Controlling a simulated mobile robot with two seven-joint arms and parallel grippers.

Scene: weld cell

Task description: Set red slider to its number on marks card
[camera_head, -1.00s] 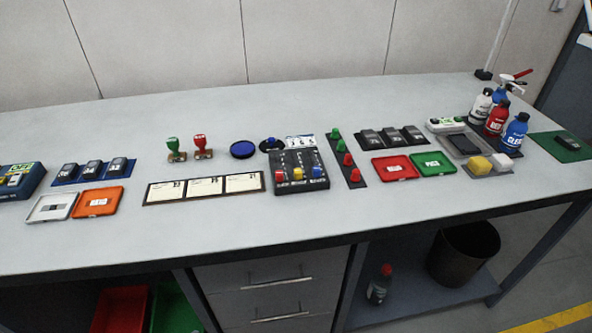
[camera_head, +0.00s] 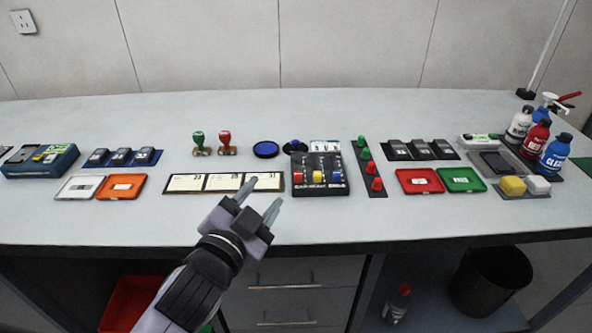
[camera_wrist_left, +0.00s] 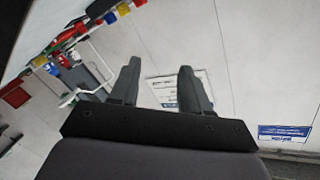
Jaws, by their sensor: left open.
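The slider box (camera_head: 320,188) is a dark block on the bench, right of the middle. Its red slider (camera_head: 298,177) is the leftmost knob, beside a yellow and a blue one, all near the front end of their slots. A small white card with numbers (camera_head: 325,146) stands at the back of the box; its digits are too small to read surely. My left gripper (camera_head: 257,207) is open and empty, in front of and left of the box, below the white cards in the picture. The left wrist view shows its two fingers apart (camera_wrist_left: 158,88) with nothing between. My right gripper is not in view.
A tray of three white cards (camera_head: 225,183) lies just left of the box. Two stamps (camera_head: 226,144) and a blue pad (camera_head: 266,149) stand behind. A strip with green and red knobs (camera_head: 369,167) lies close on the right. The bench front is clear.

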